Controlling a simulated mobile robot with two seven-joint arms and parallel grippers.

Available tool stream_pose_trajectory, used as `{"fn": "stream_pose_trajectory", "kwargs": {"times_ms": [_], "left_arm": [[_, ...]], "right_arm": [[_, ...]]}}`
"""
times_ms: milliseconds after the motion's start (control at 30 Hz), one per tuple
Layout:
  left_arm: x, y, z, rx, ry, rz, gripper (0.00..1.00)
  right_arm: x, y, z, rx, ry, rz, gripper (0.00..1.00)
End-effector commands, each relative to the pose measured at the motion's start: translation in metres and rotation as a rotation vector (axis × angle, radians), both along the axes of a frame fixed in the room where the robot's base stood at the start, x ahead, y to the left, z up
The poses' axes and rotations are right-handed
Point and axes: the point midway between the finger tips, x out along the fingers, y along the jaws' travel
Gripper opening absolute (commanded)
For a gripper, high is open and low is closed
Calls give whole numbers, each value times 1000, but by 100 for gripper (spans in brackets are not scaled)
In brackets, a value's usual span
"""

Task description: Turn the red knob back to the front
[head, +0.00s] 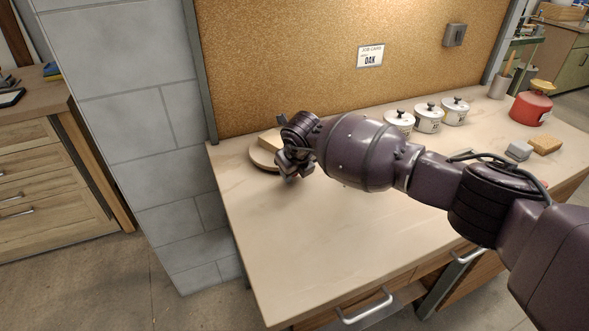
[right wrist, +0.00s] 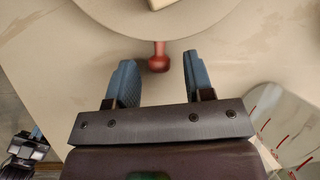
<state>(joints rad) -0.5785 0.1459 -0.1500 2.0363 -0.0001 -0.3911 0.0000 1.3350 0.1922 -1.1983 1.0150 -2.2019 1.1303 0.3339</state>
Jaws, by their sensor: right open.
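The red knob (right wrist: 158,58) sticks out from the rim of a round pale turntable (right wrist: 100,12) in the right wrist view. My right gripper (right wrist: 158,72) is open, with one blue-grey finger on each side of the knob and space between. In the head view, my right gripper (head: 288,168) is at the near edge of the turntable (head: 258,158) and hides the knob. A small dark and blue shape (right wrist: 28,148) at the lower left of the wrist view looks like my left gripper; its fingers are unclear.
A pale block (head: 269,139) sits on the turntable. Several white lidded pots (head: 429,119), a red pot (head: 531,109), and a grey and a tan block (head: 545,145) stand on the right of the bench. The bench front (head: 300,240) is clear.

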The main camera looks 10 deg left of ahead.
Motion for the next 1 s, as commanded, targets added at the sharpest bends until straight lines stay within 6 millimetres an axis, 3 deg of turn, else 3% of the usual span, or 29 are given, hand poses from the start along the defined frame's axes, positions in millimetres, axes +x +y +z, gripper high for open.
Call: {"fn": "stream_pose_trajectory", "kwargs": {"times_ms": [167,500,700,1000], "left_arm": [[3,0,12,0,-14,1,0],[-3,2,15,-2,-6,8,0],[-9,3,13,-1,3,11,0],[-11,3,10,-1,10,13,0]], "right_arm": [[-9,-5,30,0,-7,1,48],[-31,-14,80,1,-5,2,48],[-37,-16,93,1,-1,0,48],[-39,-16,95,1,-1,0,48]]}}
